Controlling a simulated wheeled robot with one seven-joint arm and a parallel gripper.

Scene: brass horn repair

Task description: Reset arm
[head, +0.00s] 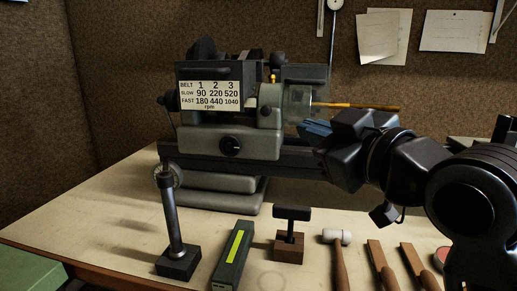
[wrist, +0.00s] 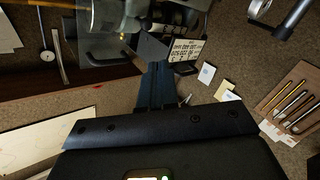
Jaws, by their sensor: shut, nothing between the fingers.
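My arm comes in from the right in the head view. My gripper (head: 312,128) is shut and empty, pointing left in front of the lathe (head: 230,142), near its clear guard (head: 298,100). A thin brass-coloured rod (head: 365,106) sticks out to the right of the guard, behind and above my gripper. In the wrist view my shut gripper fingers (wrist: 153,88) point up the picture towards the lathe, whose speed label (wrist: 186,52) shows tilted. I cannot tell the exact gap between fingers and lathe.
On the bench (head: 100,228) along the front stand a post on a block (head: 178,262), a dark green block with a yellow strip (head: 232,255), a T-shaped tool on a wooden block (head: 289,248), a white-headed mallet (head: 337,240) and wooden-handled tools (head: 380,265). Papers (head: 455,32) hang behind.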

